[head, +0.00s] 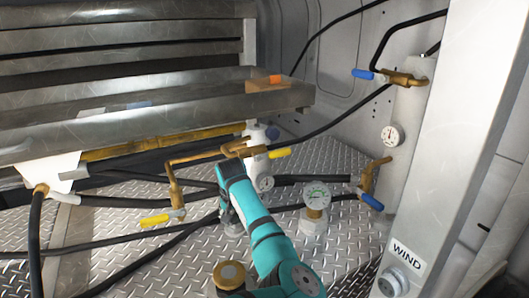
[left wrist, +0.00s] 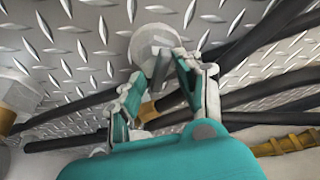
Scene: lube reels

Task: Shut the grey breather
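A grey round cap (left wrist: 155,45), which looks like the grey breather, stands on the tread-plate floor in the left wrist view. In the head view a grey fitting (head: 232,228) shows low beside my teal arm, partly hidden by it. My left gripper (left wrist: 161,75) points at the cap, its two fingers leaning inward with the tips at the cap's near edge. A narrow grey piece shows between the tips. I cannot tell whether the fingers touch or grip it. In the head view the left gripper (head: 230,212) is mostly behind its own wrist. My right gripper is not in view.
Black hoses (head: 130,202) cross the floor close by. A metal shelf (head: 160,113) overhangs behind. A panel marked WIND (head: 406,250) stands at right.

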